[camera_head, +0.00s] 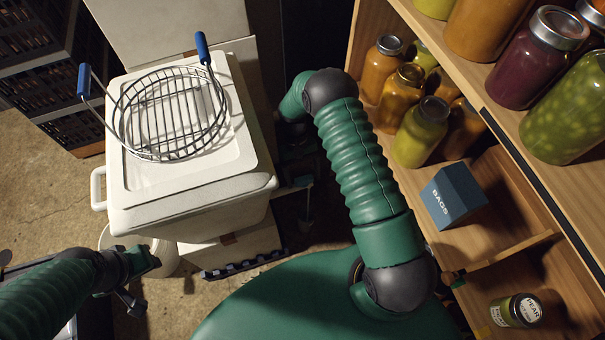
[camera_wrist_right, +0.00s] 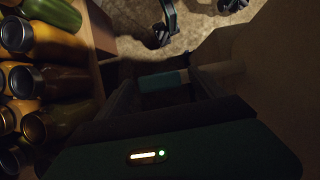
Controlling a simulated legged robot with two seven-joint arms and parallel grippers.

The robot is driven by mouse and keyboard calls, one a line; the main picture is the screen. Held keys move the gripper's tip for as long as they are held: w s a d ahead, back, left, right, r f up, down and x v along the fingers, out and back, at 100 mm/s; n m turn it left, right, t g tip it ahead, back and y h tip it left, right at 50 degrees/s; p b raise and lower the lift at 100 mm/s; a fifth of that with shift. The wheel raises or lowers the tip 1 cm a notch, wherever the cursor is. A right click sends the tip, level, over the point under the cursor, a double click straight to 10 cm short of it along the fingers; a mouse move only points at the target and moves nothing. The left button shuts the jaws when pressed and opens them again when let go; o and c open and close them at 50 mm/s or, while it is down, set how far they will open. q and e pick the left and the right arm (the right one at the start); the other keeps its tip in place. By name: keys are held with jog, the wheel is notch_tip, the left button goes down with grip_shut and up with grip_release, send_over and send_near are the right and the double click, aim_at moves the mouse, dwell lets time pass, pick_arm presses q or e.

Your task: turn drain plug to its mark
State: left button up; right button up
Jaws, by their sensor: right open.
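I cannot make out the drain plug or its mark in either view. A white cooler (camera_head: 245,198) stands left of centre in the head view, its lid closed; its right side lies mostly in shadow. My right gripper (camera_head: 298,205) is open and hangs pointing down in the dark gap just right of the cooler.
A wire basket (camera_head: 172,152) with blue handles rests on the cooler lid. Black crates (camera_head: 75,130) stand at the upper left. Floor is open left of the cooler.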

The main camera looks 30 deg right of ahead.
jog(key=p+v, duration=0.2)
jog(key=v, duration=1.4)
jog(key=shift+w+r+p, duration=0.25)
jog(key=shift+r+p, duration=0.05)
jog(key=shift+p, duration=0.05)
